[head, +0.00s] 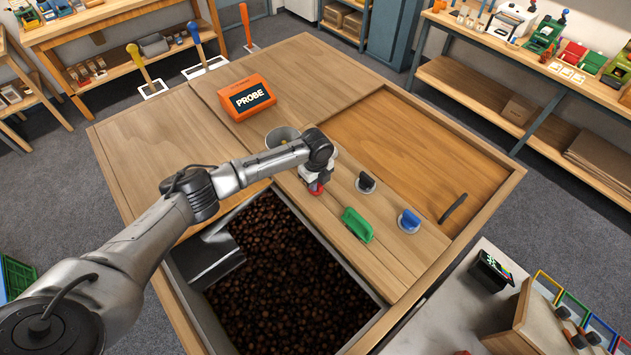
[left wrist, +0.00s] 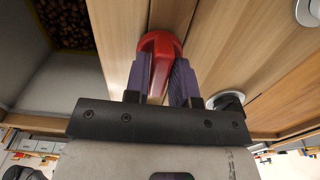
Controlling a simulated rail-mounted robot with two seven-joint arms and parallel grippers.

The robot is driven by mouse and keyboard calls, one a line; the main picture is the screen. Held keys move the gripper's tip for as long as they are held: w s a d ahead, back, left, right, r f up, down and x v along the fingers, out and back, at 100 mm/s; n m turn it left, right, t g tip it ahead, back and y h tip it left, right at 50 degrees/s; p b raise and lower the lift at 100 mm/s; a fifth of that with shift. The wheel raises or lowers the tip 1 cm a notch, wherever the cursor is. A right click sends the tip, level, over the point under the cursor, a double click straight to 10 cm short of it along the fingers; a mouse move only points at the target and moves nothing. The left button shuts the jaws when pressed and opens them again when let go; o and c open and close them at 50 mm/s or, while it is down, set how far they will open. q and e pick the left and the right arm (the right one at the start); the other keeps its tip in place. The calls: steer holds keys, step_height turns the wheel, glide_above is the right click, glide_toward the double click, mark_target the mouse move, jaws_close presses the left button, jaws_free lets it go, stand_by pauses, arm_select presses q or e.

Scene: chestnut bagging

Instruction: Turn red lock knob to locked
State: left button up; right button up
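The red lock knob (head: 316,188) is on the wooden board beside the chestnut bin, mostly hidden under my left gripper (head: 318,175) in the head view. In the left wrist view the red knob (left wrist: 158,45) stands between the two dark purple fingers of my left gripper (left wrist: 162,82). The fingers lie against both sides of its raised grip, with no clear gap. I cannot read any lock marking near the knob. My right gripper is in neither view.
A black knob (head: 366,182), a blue knob (head: 409,222) and a green handle (head: 357,224) stand close by on the board. The chestnut bin (head: 345,338) holds a grey scoop (head: 209,255). The wooden panel at right is mostly clear.

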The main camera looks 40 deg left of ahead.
arm_select(q)
steer(key=o, duration=0.3)
steer(key=shift+a, duration=0.1)
step_height(320, 180, up, 14)
steer(key=shift+f+b, duration=0.15)
steer(key=shift+b, duration=0.5)
stand_by(0.5)
